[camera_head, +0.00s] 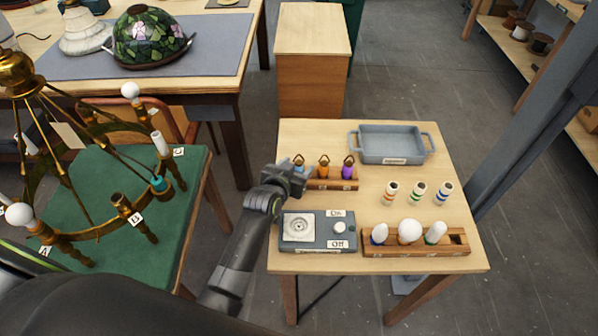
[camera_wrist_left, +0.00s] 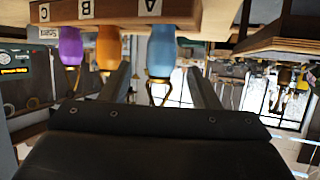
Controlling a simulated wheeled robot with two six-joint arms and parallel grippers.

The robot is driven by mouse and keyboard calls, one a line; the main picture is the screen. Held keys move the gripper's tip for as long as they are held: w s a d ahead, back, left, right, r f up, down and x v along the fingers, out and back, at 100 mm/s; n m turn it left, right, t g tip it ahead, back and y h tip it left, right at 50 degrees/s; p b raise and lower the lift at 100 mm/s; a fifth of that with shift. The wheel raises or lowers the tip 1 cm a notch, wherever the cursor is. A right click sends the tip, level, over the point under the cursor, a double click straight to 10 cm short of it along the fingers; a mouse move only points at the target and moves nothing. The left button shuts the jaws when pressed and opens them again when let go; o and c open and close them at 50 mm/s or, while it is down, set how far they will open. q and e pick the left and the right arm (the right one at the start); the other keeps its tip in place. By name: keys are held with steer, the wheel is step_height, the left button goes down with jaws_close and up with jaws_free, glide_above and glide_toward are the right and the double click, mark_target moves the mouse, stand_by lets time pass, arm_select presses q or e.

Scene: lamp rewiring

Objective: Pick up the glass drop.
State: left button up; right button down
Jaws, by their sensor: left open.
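Three glass drops with wire hooks stand in a small wooden rack (camera_head: 331,185) on the light wood table: a blue drop (camera_head: 299,164), an orange drop (camera_head: 323,170) and a purple drop (camera_head: 348,170). My left gripper (camera_head: 296,176) is at the rack's left end, by the blue drop. In the left wrist view the picture is upside down. There the blue drop (camera_wrist_left: 161,52) shows between the open fingers (camera_wrist_left: 160,82), the orange drop (camera_wrist_left: 108,48) is beside one finger, and the purple drop (camera_wrist_left: 70,46) is farther left. I cannot tell whether a finger touches glass. My right gripper is not in view.
A grey tray (camera_head: 391,145) stands behind. A tester box (camera_head: 319,245) marked On and Off sits in front, beside a bulb rack (camera_head: 415,252). Several striped sockets (camera_head: 418,191) stand at right. A brass chandelier (camera_head: 94,215) occupies the green-topped table at left.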

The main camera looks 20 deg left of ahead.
arm_select(q)
steer(key=shift+c, duration=0.5)
steer(key=c, duration=1)
steer(key=shift+o, duration=0.2)
